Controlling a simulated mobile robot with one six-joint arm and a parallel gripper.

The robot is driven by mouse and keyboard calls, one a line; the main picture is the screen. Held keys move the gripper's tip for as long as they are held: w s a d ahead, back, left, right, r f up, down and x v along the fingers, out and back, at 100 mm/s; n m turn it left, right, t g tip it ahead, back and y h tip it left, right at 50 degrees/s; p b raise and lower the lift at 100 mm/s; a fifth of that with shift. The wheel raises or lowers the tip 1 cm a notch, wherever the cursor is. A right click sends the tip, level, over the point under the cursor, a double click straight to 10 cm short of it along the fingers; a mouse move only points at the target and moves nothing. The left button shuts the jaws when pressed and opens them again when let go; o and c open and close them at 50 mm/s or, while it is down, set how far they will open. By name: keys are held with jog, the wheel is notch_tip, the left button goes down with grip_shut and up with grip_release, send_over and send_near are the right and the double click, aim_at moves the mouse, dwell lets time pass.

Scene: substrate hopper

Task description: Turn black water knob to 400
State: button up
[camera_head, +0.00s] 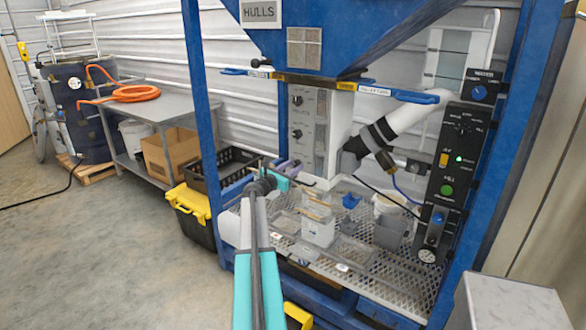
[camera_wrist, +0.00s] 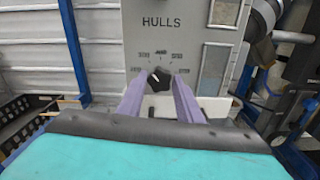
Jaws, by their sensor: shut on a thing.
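A black knob (camera_wrist: 158,79) with a pale mark pointing to the left sits on a light grey panel (camera_wrist: 150,45) in the wrist view. The panel reads HULLS above it. Small dial labels around it are too blurred to read. My gripper (camera_wrist: 158,85) has its two purple fingers on either side of the knob, shut on it. In the head view my gripper (camera_head: 292,165) reaches the lower front of the grey control box (camera_head: 310,125). That box shows black knobs one above the other.
A perforated bench (camera_head: 400,285) under the box holds clear containers and a grey jug (camera_head: 390,225). A blue frame post (camera_head: 200,110) stands at left. A black panel (camera_head: 455,150) at right bears a blue knob marked WATER (camera_head: 480,92).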

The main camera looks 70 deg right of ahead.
jog(key=shift+f+m+b, duration=0.2)
jog(key=shift+m+b, duration=0.3)
jog(key=shift+b, duration=0.5)
jog(key=m+b, duration=0.3)
jog(key=b, duration=0.2)
jog(key=m+b, duration=0.3)
jog(key=b, duration=0.2)
jog(key=shift+r+m, duration=0.1)
jog(key=shift+m, duration=0.2)
jog(key=shift+r, duration=0.15)
jog(key=o, duration=1)
jog(key=shift+o, duration=0.2)
jog(key=shift+a, duration=0.1)
